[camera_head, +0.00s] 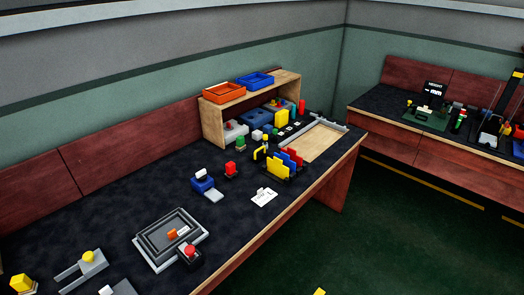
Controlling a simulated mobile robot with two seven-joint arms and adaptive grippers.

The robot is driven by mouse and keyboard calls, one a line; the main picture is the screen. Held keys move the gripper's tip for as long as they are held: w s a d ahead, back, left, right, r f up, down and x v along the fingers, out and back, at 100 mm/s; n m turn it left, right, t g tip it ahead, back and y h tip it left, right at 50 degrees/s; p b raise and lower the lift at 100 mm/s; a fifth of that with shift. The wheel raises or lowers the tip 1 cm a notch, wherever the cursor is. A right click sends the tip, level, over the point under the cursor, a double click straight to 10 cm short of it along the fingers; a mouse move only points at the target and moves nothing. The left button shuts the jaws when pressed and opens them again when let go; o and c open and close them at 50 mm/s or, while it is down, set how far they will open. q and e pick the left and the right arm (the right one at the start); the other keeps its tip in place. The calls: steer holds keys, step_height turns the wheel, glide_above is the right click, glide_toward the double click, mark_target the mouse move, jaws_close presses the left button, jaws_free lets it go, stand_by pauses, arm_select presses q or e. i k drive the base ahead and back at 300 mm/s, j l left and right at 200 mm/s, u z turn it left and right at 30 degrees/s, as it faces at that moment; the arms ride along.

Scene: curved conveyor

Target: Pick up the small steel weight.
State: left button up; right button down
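I cannot make out the small steel weight for certain in the head view; items on the dark bench (110,210) are small and several are grey. A grey and black tray-like device (150,237) on the near part of the bench holds a small orange piece (172,234). A grey bracket with a yellow knob (88,256) stands at the lower left. A blue device with a white top (202,185) stands farther back. Neither of my grippers shows in this view.
A wooden shelf (235,100) carries an orange bin (224,92) and a blue bin (254,80). A rack of coloured plates (284,163) stands near the front edge, beside a white card (263,197). A second bench (380,101) is at right. The bench's left middle is clear.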

mark_target(257, 158)
steer(key=i+l+u, duration=0.1)
steer(key=l, duration=0.25)
steer(key=i+l, duration=0.25)
steer(key=i+l+u, duration=0.15)
steer(key=l, duration=0.3)
